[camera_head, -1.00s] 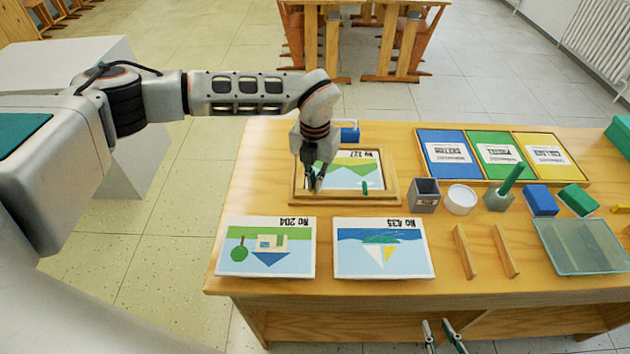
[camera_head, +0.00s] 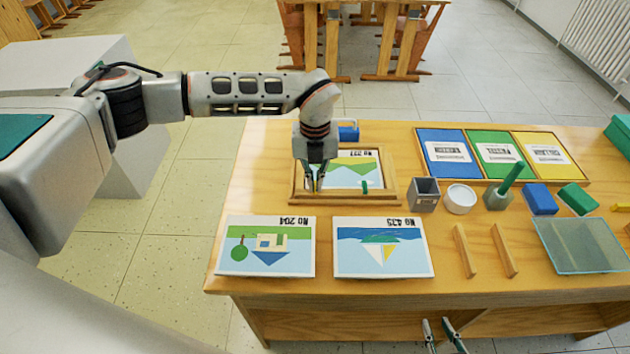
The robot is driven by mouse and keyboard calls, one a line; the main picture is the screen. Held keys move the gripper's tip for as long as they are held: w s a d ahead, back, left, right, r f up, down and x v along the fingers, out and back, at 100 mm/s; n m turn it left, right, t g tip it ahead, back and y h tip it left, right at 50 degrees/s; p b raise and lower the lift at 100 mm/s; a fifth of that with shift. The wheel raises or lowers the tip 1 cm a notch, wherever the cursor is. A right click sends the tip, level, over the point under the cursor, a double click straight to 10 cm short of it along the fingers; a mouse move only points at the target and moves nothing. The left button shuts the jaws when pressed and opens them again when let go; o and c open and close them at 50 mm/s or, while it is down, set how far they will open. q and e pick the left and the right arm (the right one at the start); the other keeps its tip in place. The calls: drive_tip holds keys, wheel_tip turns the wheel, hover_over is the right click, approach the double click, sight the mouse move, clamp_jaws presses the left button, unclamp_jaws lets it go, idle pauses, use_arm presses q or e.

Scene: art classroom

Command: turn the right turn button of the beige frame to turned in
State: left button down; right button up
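The beige frame (camera_head: 384,197) lies on the wooden table around a landscape picture marked No 227 (camera_head: 345,177). A green turn button (camera_head: 365,187) shows on the near side of the frame, right of its middle. It points away from me, over the edge of the picture. My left gripper (camera_head: 316,189) points down at the near side of the frame, left of the green button. Its fingertips are close together; whether they hold something is unclear. It hides that part of the frame, including any button there. My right gripper (camera_head: 442,336) is below the table's front edge, fingers apart and empty.
Picture cards No 204 (camera_head: 266,247) and No 435 (camera_head: 383,248) lie in front of the frame. A grey box (camera_head: 425,195), a white cup (camera_head: 460,199) and a green-handled tool (camera_head: 508,182) stand to its right. A blue block (camera_head: 348,133) sits behind it.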

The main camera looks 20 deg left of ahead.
sight(315, 186)
use_arm(q)
drive_tip(key=c, duration=2.3)
unclamp_jaws()
wheel_tip(315, 186, up, 12)
